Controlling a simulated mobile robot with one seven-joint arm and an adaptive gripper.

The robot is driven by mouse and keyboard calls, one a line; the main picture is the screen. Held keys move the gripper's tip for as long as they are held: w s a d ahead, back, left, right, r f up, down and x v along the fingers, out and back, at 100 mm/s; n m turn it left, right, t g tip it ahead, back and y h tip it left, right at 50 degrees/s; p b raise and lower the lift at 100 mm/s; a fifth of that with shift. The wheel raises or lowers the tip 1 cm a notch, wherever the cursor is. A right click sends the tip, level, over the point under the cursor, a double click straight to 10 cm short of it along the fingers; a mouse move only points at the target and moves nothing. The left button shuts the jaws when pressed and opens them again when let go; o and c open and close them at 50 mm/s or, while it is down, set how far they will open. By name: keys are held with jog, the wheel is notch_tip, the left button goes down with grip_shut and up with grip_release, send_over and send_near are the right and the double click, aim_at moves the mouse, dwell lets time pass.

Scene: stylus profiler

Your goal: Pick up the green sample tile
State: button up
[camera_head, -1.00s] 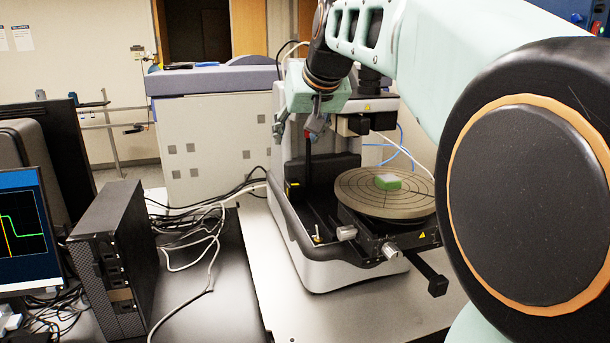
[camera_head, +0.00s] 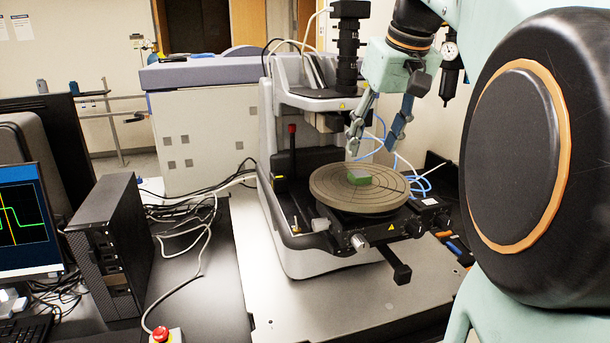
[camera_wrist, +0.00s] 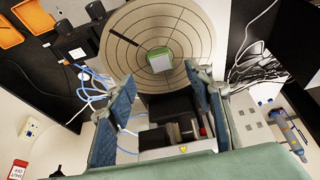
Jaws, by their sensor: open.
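The green sample tile (camera_head: 360,177) lies on the round tan stage (camera_head: 330,190) of the profiler, near the middle of its ringed top. In the wrist view the tile (camera_wrist: 158,59) has a pale top and a green edge, and sits on the ringed disc (camera_wrist: 126,75). My gripper (camera_head: 372,150) is open and empty, above the stage and slightly to the right of and behind the tile. In the wrist view my gripper's two blue-grey fingers (camera_wrist: 163,80) are spread wide, with the tile beyond and between their tips.
The profiler's measuring head (camera_head: 318,97) and camera column (camera_head: 348,50) stand behind and left of my gripper. Blue tubing (camera_head: 425,182) and cables lie right of the stage. A black computer tower (camera_head: 112,245) stands at the left. The bench plate in front is clear.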

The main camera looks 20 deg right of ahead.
aim_at(360, 174)
jog(key=shift+x, duration=1.25)
jog(key=shift+w+x, duration=0.15)
jog(key=shift+x, duration=1.2)
jog(key=shift+w+x, duration=0.15)
jog(key=shift+x, duration=1.2)
jog(key=shift+r, duration=0.1)
jog(key=c, duration=1)
